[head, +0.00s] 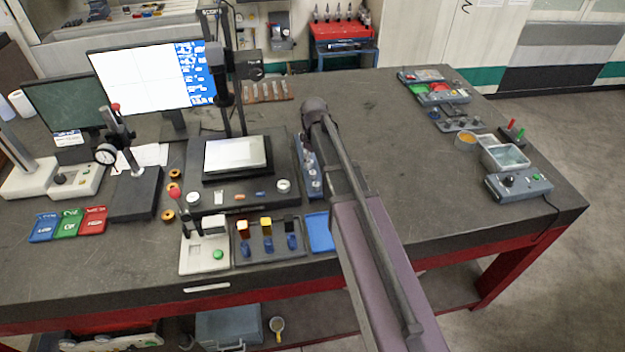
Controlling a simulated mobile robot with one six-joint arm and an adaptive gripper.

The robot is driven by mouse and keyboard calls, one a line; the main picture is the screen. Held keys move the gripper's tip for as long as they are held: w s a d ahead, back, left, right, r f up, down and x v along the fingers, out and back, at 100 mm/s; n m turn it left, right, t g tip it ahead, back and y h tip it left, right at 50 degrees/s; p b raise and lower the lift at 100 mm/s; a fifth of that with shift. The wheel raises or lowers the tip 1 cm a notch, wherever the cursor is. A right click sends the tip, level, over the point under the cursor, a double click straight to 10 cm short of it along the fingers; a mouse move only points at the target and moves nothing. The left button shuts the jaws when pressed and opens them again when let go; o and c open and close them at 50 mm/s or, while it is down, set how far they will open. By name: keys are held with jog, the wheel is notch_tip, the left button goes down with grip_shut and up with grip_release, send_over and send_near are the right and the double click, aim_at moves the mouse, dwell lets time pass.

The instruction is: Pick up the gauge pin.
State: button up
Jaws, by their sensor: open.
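I cannot make out for certain which thing is the gauge pin. Small parts lie on the dark base of the measuring stand: an orange piece (239,196), a blue piece (260,194) and a small white cylinder (218,197). A narrow blue-grey rack (313,182) with small metal parts stands right of that base, partly hidden by my arm. My arm reaches up from the bottom right over the bench, its far end above the right side of the stand. My gripper's fingers do not show.
A monitor (140,78) and a dial gauge stand (135,190) are at left. A holder with blue, yellow and black tools (270,252) and a blue tray (320,232) lie at the front. A control box (519,186) sits at right.

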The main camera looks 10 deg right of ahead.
aim_at(313, 172)
jog(key=shift+f, duration=0.1)
dwell(0.3)
jog(key=shift+s+a+f+b, duration=0.1)
jog(key=shift+a+f+b, duration=0.05)
jog(key=shift+f+b, duration=2.45)
jog(key=shift+r, duration=0.1)
jog(key=shift+c, duration=0.2)
grip_shut()
